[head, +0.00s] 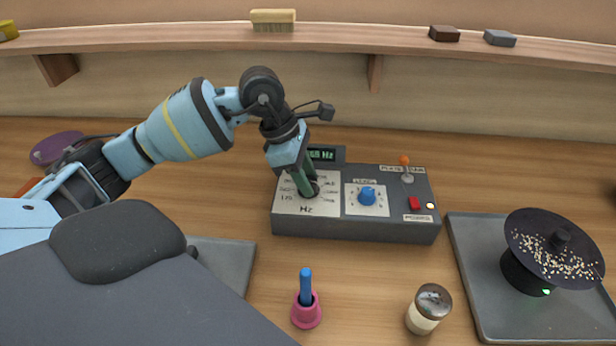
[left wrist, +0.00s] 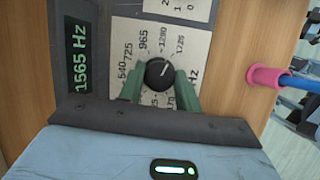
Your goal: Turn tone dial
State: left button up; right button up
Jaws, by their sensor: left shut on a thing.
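The tone dial is a black round knob (left wrist: 160,74) on a white panel (left wrist: 143,42) marked with numbers such as 540, 725, 965 and 1280. A white line on the knob points toward the upper right of the left wrist view, near the higher numbers. My left gripper (head: 307,186) is shut on the dial, with a green finger on either side of it. In the head view the fingers largely hide the dial. The dark grey control box (head: 355,230) stands flat on the table. Its green display (left wrist: 80,56) reads 1565 Hz. My right gripper is out of view.
A blue knob (head: 367,196), an orange-tipped lever (head: 405,164) and a red switch (head: 414,203) are right of the dial. In front stand a pink-and-blue tool (head: 306,312) and a shaker (head: 428,310). A black grain-covered disc (head: 555,248) is over the right tray (head: 500,325).

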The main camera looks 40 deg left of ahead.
pick_arm(q)
jog(key=shift+w+m+g+b, duration=0.1)
jog(key=shift+m+g+b, duration=0.2)
jog(key=shift+m, duration=0.8)
jog(key=o, duration=1)
jog(key=shift+c, duration=0.2)
jog(key=w+v, duration=0.1)
jog(key=v, duration=0.6)
jog(key=shift+s+a+r, duration=0.25)
jog(key=shift+s+r, duration=0.15)
jog(key=shift+s, duration=0.15)
